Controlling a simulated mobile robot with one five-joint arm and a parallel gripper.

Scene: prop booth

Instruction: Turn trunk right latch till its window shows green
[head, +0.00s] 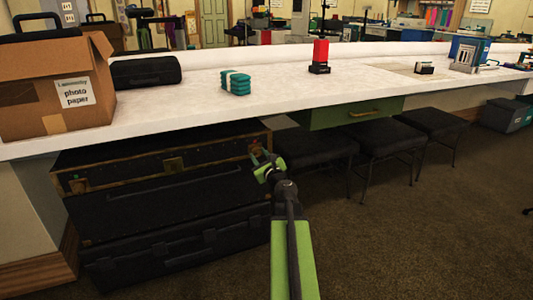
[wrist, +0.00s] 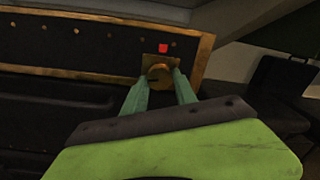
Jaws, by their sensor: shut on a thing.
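The trunk (head: 125,166) is black with brass edging and sits under the white counter; its brass-edged front (wrist: 62,44) fills the left of the wrist view. The right latch (wrist: 157,72) is a brass knob on a plate near the trunk's right end. A small window (wrist: 163,48) just above it shows red. My gripper (wrist: 161,84) is shut on the latch, one green finger on each side. In the head view my gripper (head: 262,163) reaches the trunk's right end and mostly hides the latch.
Black cases (head: 170,205) are stacked below the trunk. Black stools (head: 315,145) stand to the right under the counter (head: 190,98), close to my arm. A cardboard box (head: 40,85) is on the counter at left. The carpet at right (head: 430,220) is clear.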

